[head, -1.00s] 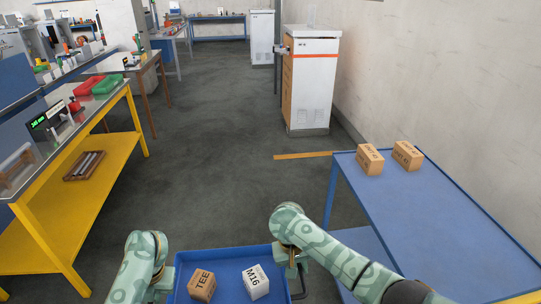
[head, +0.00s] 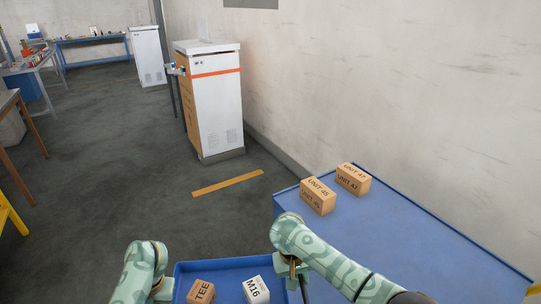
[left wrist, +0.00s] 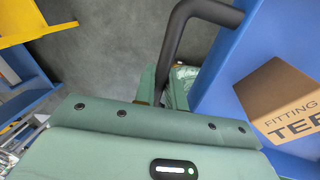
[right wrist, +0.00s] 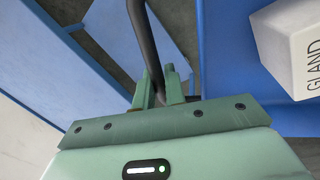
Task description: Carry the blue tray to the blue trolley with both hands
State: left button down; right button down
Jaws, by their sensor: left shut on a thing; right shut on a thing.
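The blue tray (head: 226,268) is at the bottom of the head view, carrying a brown TEE box (head: 201,292) and a white M16 box (head: 256,290). My left gripper (left wrist: 168,95) is shut on the tray's dark handle (left wrist: 172,45) at its left side. My right gripper (right wrist: 163,95) is shut on the other dark handle (right wrist: 143,50); it also shows at the tray's right side in the head view (head: 297,280). The blue trolley (head: 410,240) stands to the right, with a UNIT 45 box (head: 318,197) and a UNIT 47 box (head: 352,180) near its far left corner.
A white and orange cabinet (head: 215,105) stands ahead by the wall, with a yellow-brown floor strip (head: 228,183) in front of it. The trolley top is bare behind the two boxes toward me. Open grey floor lies ahead and left.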

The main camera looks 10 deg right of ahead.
aim_at(414, 266)
jog(key=i+z, duration=0.15)
jog(key=z, duration=0.25)
jog(key=i+z, duration=0.1)
jog(key=z, duration=0.25)
jog(key=i+j+z, duration=0.1)
jog(key=z, duration=0.3)
jog(key=i+j+z, duration=0.1)
jog(key=z, duration=0.3)
jog(key=i+z, duration=0.3)
jog(key=i+j+z, duration=0.1)
jog(key=i+z, duration=0.25)
